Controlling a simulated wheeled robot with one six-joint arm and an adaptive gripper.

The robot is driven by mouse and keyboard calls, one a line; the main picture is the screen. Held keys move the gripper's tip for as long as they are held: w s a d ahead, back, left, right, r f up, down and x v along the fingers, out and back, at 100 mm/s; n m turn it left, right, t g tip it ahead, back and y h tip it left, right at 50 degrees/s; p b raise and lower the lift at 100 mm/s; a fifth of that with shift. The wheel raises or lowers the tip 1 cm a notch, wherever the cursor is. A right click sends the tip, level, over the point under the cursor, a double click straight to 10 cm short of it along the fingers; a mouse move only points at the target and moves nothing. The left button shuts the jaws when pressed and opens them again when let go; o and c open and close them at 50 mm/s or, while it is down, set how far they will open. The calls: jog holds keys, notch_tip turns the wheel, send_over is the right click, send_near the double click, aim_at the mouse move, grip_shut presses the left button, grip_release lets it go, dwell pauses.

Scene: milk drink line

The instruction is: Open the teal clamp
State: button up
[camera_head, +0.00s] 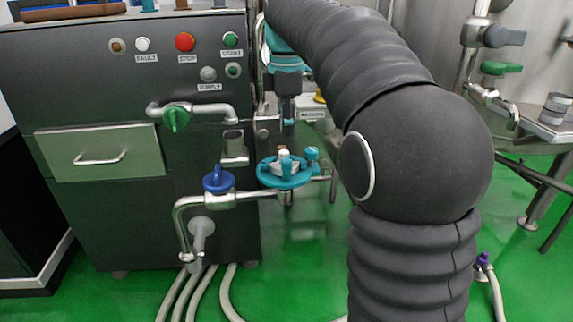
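The teal clamp (270,176) is a round teal ring on the metal pipe at the front of the dark machine. Pale and teal parts stand in its middle, and a teal knob (312,153) sits at its right side. Whether the clamp is open or shut is too small to tell. My gripper (288,121) appears to point down from a teal-banded wrist, a little above and apart from the clamp. Its fingers are small and dark, so their opening cannot be made out. My black-sleeved arm covers the area right of the clamp.
A blue-handled valve (218,180) is on the pipe just left of the clamp. A green-handled valve (176,118) and a metal cup-like holder (234,145) are on the machine front (95,105). White hoses (229,290) run over the green floor. A metal table (545,125) stands at right.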

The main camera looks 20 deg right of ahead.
aim_at(286, 160)
notch_tip(286, 160, down, 9)
jog(key=shift+r+b, duration=0.1)
jog(key=shift+b, duration=0.65)
grip_shut()
